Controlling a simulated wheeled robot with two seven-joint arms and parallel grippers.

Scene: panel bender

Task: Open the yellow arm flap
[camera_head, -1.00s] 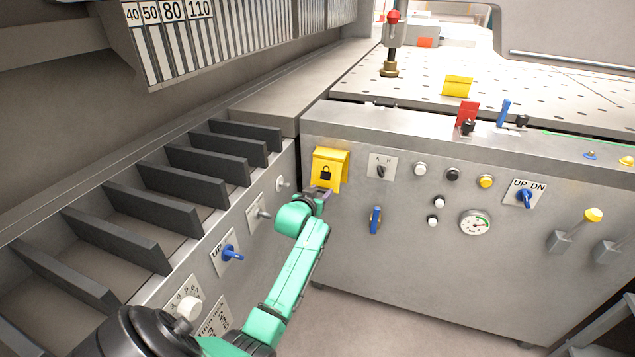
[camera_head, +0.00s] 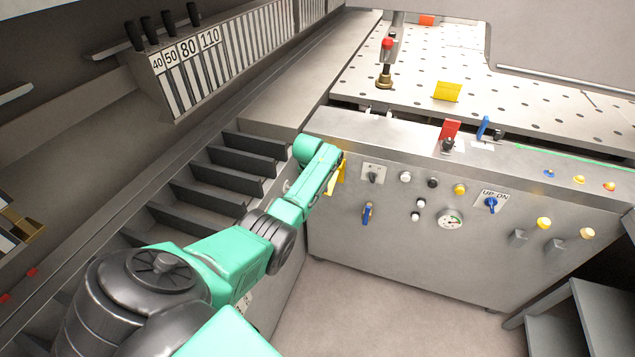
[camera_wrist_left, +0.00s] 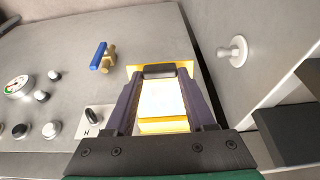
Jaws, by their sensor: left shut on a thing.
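The yellow arm flap (camera_head: 341,178) is on the front panel near its left end, mostly hidden by my left arm in the head view. Its yellow surface (camera_wrist_left: 163,126) shows between my fingers in the left wrist view, with a pale bright patch in the middle. My left gripper (camera_wrist_left: 160,75) is shut on the flap. In the head view the gripper (camera_head: 333,180) is largely hidden behind my green wrist. I cannot tell exactly how far the flap is tilted. My right gripper is not in view.
Beside the flap is a small selector switch (camera_head: 373,174), with a blue lever (camera_head: 367,213) below it. Several buttons and a gauge (camera_head: 450,218) lie farther right. Dark slotted dividers (camera_head: 246,161) stand to the left. A perforated table (camera_head: 540,110) lies above the panel.

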